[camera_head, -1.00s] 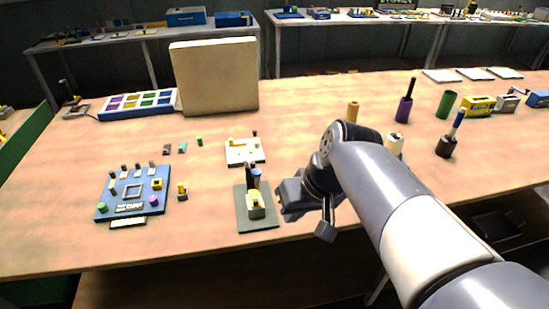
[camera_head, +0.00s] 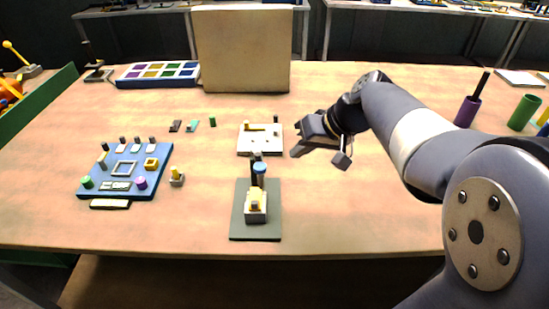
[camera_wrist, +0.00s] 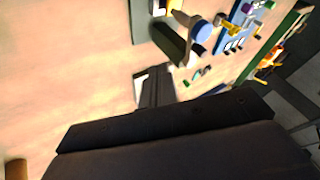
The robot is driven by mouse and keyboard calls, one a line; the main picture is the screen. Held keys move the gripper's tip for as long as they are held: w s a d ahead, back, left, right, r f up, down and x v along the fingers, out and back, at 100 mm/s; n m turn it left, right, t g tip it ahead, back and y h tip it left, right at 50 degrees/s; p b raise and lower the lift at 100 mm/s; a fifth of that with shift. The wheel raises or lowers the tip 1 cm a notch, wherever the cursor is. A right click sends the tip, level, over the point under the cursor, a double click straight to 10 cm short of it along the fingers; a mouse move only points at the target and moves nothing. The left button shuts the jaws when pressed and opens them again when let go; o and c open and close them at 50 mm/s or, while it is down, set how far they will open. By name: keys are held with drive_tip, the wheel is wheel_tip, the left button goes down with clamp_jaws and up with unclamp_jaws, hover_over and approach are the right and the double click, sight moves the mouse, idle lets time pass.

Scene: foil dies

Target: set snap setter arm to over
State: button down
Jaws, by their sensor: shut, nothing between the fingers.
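The snap setter, which I take to be the small device on a grey base plate (camera_head: 240,228), stands near the front middle of the table. It has a pale and yellow block (camera_head: 256,213) low down and a blue round cap (camera_head: 259,168) above it. A dark arm (camera_head: 257,182) stands roughly upright behind the block. In the wrist view the blue cap (camera_wrist: 201,33) and part of the device show at the top. My gripper (camera_head: 299,151) is shut and empty, to the right of and behind the setter, apart from it. Its dark fingers (camera_wrist: 152,88) show in the wrist view.
A white plate with small parts (camera_head: 246,144) lies behind the setter. A blue board (camera_head: 122,188) and a small yellow-topped piece (camera_head: 177,177) are to its left. A large beige block (camera_head: 243,50) stands at the back. Bare table lies to the setter's right.

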sight(258, 163)
drive_tip(key=a+f, duration=0.3)
drive_tip(key=a, duration=0.3)
drive_tip(key=shift+w+p, duration=0.25)
drive_tip(key=shift+p, duration=0.1)
drive_tip(key=shift+s+a+b, duration=0.35)
drive_tip(key=shift+a+b, duration=0.2)
drive_tip(key=shift+a, duration=0.2)
